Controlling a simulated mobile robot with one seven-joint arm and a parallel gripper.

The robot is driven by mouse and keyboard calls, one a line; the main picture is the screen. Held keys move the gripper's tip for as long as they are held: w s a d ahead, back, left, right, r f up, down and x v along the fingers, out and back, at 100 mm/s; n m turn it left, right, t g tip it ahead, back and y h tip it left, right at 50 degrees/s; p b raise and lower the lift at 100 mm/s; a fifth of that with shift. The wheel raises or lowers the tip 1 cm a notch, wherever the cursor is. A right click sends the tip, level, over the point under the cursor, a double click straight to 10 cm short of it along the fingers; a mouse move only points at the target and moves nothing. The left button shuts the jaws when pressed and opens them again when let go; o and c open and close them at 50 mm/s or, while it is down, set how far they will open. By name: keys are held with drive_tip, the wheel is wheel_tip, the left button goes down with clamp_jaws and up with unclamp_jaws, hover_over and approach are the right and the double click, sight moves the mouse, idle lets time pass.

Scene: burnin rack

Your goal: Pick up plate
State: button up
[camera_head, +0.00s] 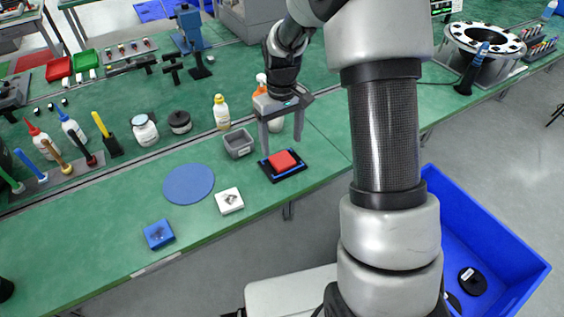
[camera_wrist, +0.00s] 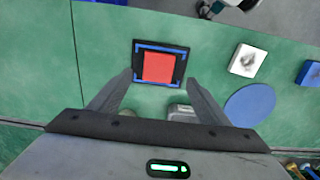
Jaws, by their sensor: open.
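A red square plate (camera_head: 282,160) lies on a black square base (camera_head: 290,174) with blue corner edging, on the green bench. In the wrist view the red plate (camera_wrist: 158,68) lies ahead of and between my fingertips. My gripper (camera_head: 282,147) is open and empty, pointing down above the red plate and apart from it. In the wrist view both fingers of my gripper (camera_wrist: 159,78) are spread wider than the plate.
A grey bin (camera_head: 238,144), a blue round disc (camera_head: 188,184), a white block (camera_head: 229,201) and a blue block (camera_head: 158,234) sit left of the base. Bottles, including a yellow one (camera_head: 221,112), stand behind. A blue crate (camera_head: 505,240) is at right, off the bench.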

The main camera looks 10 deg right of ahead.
sight(282, 160)
drive_tip(key=shift+w+d+f+b, duration=0.1)
drive_tip(key=shift+f+b, duration=0.05)
drive_tip(key=shift+f, duration=1.55)
drive_tip(key=shift+d+f+b, duration=0.1)
drive_tip(key=shift+f+b, duration=0.05)
drive_tip(key=shift+f, duration=1.55)
drive_tip(key=c, duration=1.1)
